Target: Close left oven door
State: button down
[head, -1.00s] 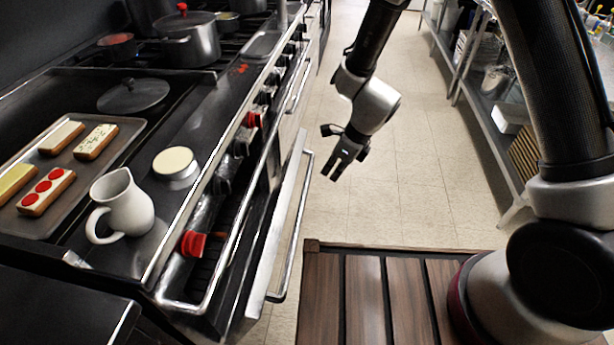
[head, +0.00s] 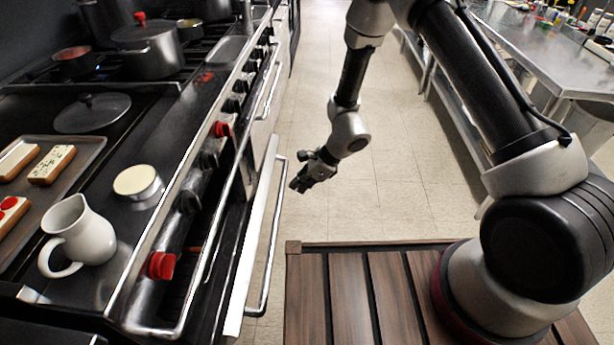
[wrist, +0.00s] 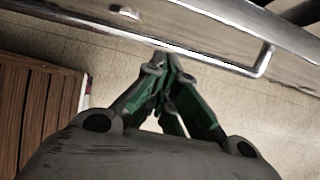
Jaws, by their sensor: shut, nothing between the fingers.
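The left oven door (head: 254,235) hangs partly open from the stove front, with a long silver bar handle (head: 273,240) on its outer face. In the wrist view the door handle (wrist: 225,64) crosses the top of the picture, just beyond the fingertips. My gripper (head: 297,186) is shut and empty, in front of the door near the far end of its handle. The fingers also show in the wrist view (wrist: 163,62), close to the bar; I cannot tell whether they touch it.
The stove top carries a white jug (head: 79,237), a round white-topped tin (head: 138,182), a tray of toasts (head: 82,150) and a pot (head: 150,52). A steel table (head: 540,45) stands at the right. The floor (head: 385,190) between is clear.

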aim_at(282, 187)
jog(key=shift+w+a+f, duration=0.1)
jog(key=shift+a+f, duration=0.1)
jog(key=shift+a, duration=0.75)
jog(key=shift+w+a+f, duration=0.1)
jog(key=shift+a+f, duration=0.1)
jog(key=shift+a, duration=0.7)
jog(key=shift+a+f, duration=0.2)
jog(key=shift+a, duration=0.75)
